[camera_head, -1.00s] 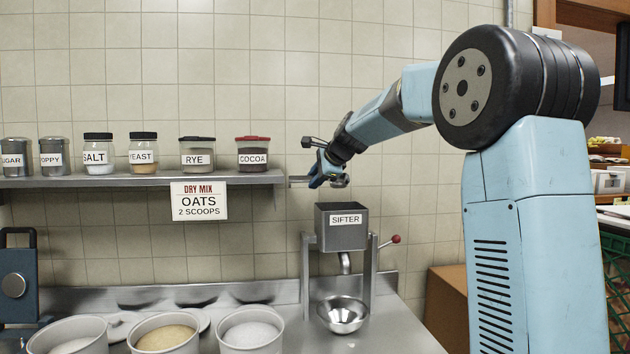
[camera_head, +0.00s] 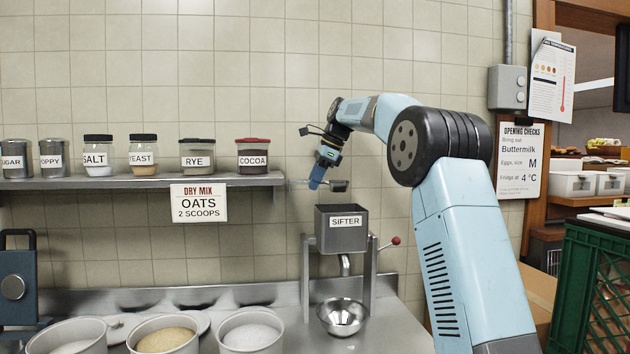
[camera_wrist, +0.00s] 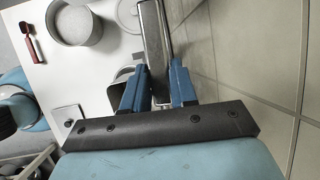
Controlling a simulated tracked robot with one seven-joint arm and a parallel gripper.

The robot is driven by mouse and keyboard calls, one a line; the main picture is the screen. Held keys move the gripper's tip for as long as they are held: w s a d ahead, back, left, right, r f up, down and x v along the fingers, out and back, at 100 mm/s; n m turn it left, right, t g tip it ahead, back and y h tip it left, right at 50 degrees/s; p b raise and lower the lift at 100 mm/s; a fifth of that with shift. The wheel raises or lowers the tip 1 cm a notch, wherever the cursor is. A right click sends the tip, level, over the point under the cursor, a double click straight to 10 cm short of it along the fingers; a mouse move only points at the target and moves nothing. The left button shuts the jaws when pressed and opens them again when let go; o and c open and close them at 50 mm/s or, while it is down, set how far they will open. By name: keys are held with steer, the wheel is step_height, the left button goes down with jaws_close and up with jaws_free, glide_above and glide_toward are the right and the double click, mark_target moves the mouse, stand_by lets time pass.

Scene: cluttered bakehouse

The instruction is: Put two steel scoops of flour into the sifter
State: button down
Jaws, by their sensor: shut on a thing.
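My gripper (camera_head: 318,180) is shut on the steel scoop (camera_head: 340,186). It holds the scoop above the sifter (camera_head: 342,238), near the right end of the shelf. In the wrist view, my blue fingers (camera_wrist: 158,90) flank a narrow grey metal piece. Three round tubs stand at the front left, with tan contents in the middle tub (camera_head: 142,345) and pale contents in the others.
A steel bowl (camera_head: 342,317) sits under the sifter spout. The wall shelf (camera_head: 230,180) carries labelled jars, including rye and cocoa. A sign (camera_head: 198,202) reads "Dry mix, oats, 2 scoops". A green crate (camera_head: 585,285) stands at the right.

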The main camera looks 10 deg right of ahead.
steer(key=shift+w+f+g, duration=0.15)
steer(key=shift+w+g, duration=0.05)
steer(key=shift+g, duration=0.4)
steer(key=shift+s+r, duration=0.1)
steer(key=shift+r, duration=1.95)
steer(key=shift+s, duration=0.1)
